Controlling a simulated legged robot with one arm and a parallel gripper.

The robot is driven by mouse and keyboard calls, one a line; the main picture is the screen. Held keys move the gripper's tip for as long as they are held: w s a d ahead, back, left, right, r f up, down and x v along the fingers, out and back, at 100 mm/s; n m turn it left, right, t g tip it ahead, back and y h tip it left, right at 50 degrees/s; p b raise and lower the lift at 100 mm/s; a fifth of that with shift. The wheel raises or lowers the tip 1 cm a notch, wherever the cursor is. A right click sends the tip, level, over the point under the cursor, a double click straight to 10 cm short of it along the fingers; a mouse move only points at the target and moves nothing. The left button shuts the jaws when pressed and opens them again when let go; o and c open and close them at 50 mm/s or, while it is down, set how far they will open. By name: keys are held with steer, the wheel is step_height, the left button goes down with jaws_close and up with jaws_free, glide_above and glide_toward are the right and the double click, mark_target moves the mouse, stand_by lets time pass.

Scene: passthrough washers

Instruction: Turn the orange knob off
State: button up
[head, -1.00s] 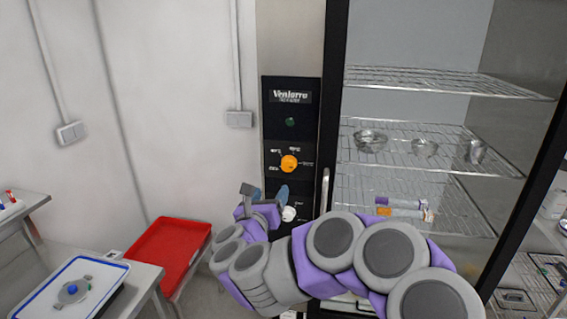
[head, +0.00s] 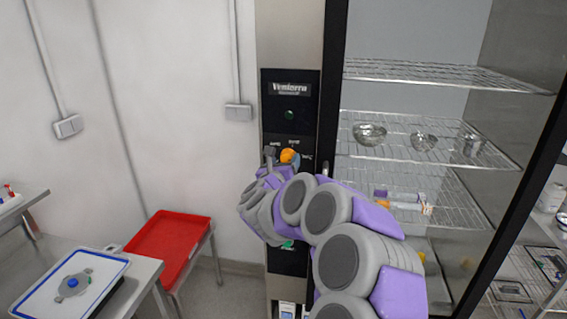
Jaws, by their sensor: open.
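The other finger is hidden behind the knob or my arm, so I cannot tell whether the gripper touches the knob.
The glass-fronted cabinet right of the panel holds wire shelves (head: 440,75) with metal bowls (head: 369,134). A red tray (head: 170,245) stands on a low stand at lower left, beside a table with a blue-rimmed white tray (head: 40,300).

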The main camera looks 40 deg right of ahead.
steer(key=shift+d, duration=0.2)
steer(key=shift+d+f, duration=0.1)
steer(key=shift+d, duration=0.25)
steer(key=shift+c, duration=1.2)
steer(key=shift+w+a, duration=0.1)
steer(key=shift+a, duration=0.1)
steer(key=c, duration=0.8)
steer(key=shift+b, duration=0.45)
